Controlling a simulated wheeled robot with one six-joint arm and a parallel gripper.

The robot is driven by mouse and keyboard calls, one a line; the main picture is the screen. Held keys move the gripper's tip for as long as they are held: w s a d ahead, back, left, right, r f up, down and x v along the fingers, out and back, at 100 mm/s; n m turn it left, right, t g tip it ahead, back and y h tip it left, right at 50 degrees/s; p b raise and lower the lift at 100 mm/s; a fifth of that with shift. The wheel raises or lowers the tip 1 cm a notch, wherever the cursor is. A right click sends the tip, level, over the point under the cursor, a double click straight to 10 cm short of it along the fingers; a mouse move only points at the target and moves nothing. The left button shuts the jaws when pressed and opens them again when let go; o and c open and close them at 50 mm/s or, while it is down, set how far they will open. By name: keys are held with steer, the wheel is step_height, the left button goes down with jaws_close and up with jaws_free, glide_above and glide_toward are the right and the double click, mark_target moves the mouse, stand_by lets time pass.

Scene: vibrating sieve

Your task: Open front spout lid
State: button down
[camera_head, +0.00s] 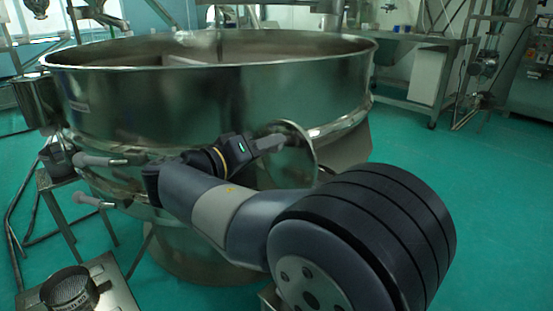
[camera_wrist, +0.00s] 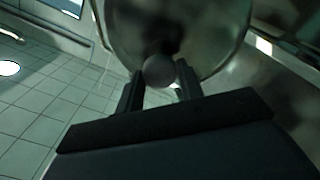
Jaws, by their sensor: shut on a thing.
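The large round steel sieve (camera_head: 180,100) fills the left and middle of the head view. The front spout lid (camera_head: 298,160) is a round metal disc at the sieve's right front, seen at a slant and partly covered by my arm. It also shows at the top of the wrist view (camera_wrist: 205,35). My gripper (camera_head: 266,144) reaches the lid from the left. In the wrist view my gripper's fingers (camera_wrist: 160,84) stand on both sides of a round grey knob (camera_wrist: 158,69) in front of the lid and are shut on it. The spout opening cannot be made out.
Clamp handles (camera_head: 95,200) stick out at the sieve's left. A metal stand with a round mesh piece (camera_head: 70,288) is at the lower left. A workbench (camera_head: 415,100) stands at the back right. Green floor (camera_head: 490,210) is clear at the right.

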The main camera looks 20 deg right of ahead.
steer(key=shift+s+a+f+t+h+b, duration=0.25)
steer(key=shift+a+f+h+b, duration=0.3)
steer(key=shift+b, duration=0.25)
steer(key=shift+s+a+f+t+h+b, duration=0.2)
steer(key=shift+a+h+b, duration=0.15)
steer(key=shift+a+b, duration=0.35)
steer(key=c, duration=0.9)
jaws_free()
steer(key=shift+c, duration=0.2)
steer(key=p+v, duration=0.2)
steer(key=v, duration=0.8)
steer(key=shift+a, duration=0.35)
